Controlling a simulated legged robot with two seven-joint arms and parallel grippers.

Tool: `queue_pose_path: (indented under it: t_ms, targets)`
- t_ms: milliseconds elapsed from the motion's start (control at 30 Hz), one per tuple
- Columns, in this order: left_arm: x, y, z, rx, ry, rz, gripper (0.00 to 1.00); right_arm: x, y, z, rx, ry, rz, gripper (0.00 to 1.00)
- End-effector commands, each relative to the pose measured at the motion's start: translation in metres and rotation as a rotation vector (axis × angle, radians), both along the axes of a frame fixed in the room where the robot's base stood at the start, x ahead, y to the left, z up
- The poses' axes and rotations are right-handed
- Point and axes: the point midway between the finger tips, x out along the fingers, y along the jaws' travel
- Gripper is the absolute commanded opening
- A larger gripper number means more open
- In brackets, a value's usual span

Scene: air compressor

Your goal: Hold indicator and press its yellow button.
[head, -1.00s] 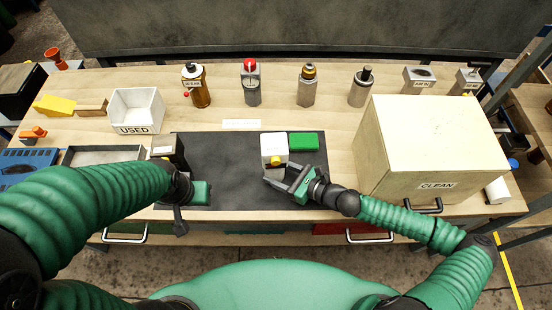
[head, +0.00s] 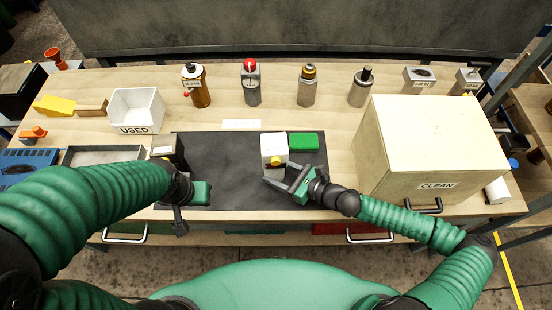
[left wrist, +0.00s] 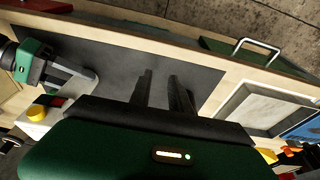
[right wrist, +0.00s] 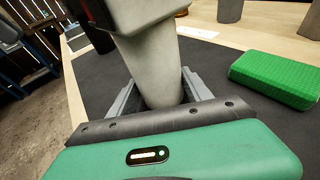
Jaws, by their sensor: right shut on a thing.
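The indicator (head: 273,147) is a pale box-topped device with a yellow button (head: 276,160), standing on the dark mat. My right gripper (head: 276,182) is at its near side. In the right wrist view its jaws (right wrist: 160,98) are shut around the indicator's pale, narrow lower body (right wrist: 150,70). In the left wrist view the yellow button (left wrist: 38,112) shows at the left edge beside my right gripper (left wrist: 75,75). My left gripper (head: 180,218) is over the mat's left part, away from the indicator. Its two fingers (left wrist: 163,90) are apart with nothing between them.
A green pad (head: 304,141) lies right of the indicator. The CLEAN box (head: 433,150) is at the right, the USED bin (head: 137,108) at the left. Several devices line the back. The mat's middle (head: 232,165) is clear.

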Motion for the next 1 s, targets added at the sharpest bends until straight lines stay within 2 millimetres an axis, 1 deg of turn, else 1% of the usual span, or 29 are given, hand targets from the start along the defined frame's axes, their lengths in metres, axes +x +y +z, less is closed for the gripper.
queue_pose_path:
  t_ms: [33,133,167,1000]
  targets:
    - [0.0000,0.0000,0.0000,0.000,0.000,0.000,0.15,-0.0005,0.0004,-0.0001,0.001,0.001,0.001,0.25]
    - [0.0000,0.0000,0.0000,0.000,0.000,0.000,0.02,-0.0005,0.0004,-0.0001,0.001,0.001,0.001,0.25]
    - [0.0000,0.0000,0.0000,0.000,0.000,0.000,0.00,-0.0005,0.0004,-0.0001,0.001,0.001,0.001,0.25]
    - [0.0000,0.0000,0.0000,0.000,0.000,0.000,0.00,-0.0005,0.0004,-0.0001,0.001,0.001,0.001,0.25]
